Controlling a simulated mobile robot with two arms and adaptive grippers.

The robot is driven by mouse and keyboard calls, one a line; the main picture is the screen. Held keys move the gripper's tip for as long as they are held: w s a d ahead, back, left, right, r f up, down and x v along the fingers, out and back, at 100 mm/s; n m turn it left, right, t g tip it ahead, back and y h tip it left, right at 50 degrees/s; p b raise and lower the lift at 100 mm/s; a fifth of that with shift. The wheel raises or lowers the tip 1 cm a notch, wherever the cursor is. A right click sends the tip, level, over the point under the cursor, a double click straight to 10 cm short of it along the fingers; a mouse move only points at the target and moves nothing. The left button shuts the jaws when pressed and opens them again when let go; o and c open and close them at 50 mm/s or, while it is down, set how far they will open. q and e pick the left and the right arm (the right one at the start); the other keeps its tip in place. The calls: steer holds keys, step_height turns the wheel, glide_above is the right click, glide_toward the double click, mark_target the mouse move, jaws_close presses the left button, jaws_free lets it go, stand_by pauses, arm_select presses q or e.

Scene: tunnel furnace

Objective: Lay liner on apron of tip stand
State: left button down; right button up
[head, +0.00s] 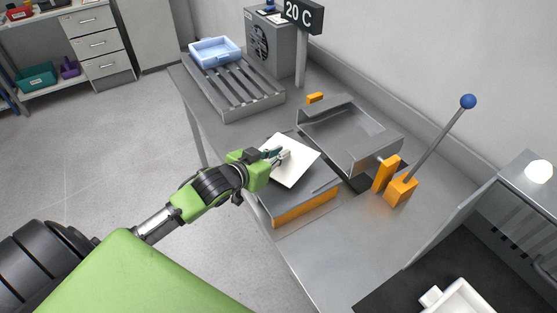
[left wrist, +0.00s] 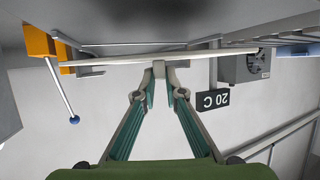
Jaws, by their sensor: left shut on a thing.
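My left gripper (head: 278,156) is shut on the liner (head: 296,166), a thin white sheet. The liner lies over the back left part of the apron (head: 318,203), a dark grey plate with an orange front edge. In the left wrist view the fingertips (left wrist: 160,70) pinch the liner (left wrist: 105,62), which shows edge-on. I cannot tell whether the liner touches the apron. The tip stand (head: 348,124), a grey tray, stands just behind and right of the apron. My right gripper is not in view.
A lever with a blue ball (head: 468,101) rises from an orange block (head: 400,191) right of the tip stand. A slatted rack (head: 240,98) with a blue tray (head: 215,52) stands at the back left. A "20 C" sign (head: 303,14) is behind.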

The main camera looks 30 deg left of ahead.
arm_select(q)
steer(key=shift+w+a+f, duration=0.15)
steer(key=shift+f, duration=0.05)
step_height(320, 180, down, 3)
steer(key=shift+w+a+r+p, duration=0.1)
steer(key=shift+p, duration=0.45)
steer(key=shift+f, duration=0.35)
steer(key=c, duration=2.1)
jaws_free()
steer(key=b+v, duration=0.1)
steer(key=v, duration=0.9)
steer(key=shift+s, duration=0.35)
steer(key=shift+s+a+r+b, duration=0.1)
steer(key=shift+s+r+b, duration=0.25)
steer(key=shift+s, duration=0.25)
